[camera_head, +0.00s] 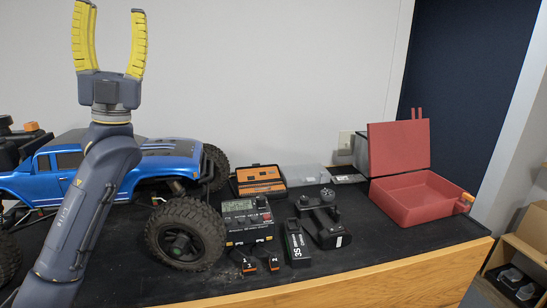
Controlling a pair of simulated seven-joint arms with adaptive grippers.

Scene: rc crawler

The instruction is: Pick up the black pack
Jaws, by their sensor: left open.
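A black pack (296,243) with green and white markings and "3S" on it lies on the dark table top, right of a charger-like box with a screen (247,218). No gripper is near it. My left gripper (111,20) has yellow fingers spread apart, pointing up, open and empty. It is raised at the upper left, in front of the wall and well left of the pack. My right gripper is not in view.
A blue crawler (165,148) with big tyres stands at the left, partly behind my arm. A black controller (323,218) is close right of the pack. Two small numbered black-and-orange items (258,263) lie to its left. An open red box (415,197) stands at the right.

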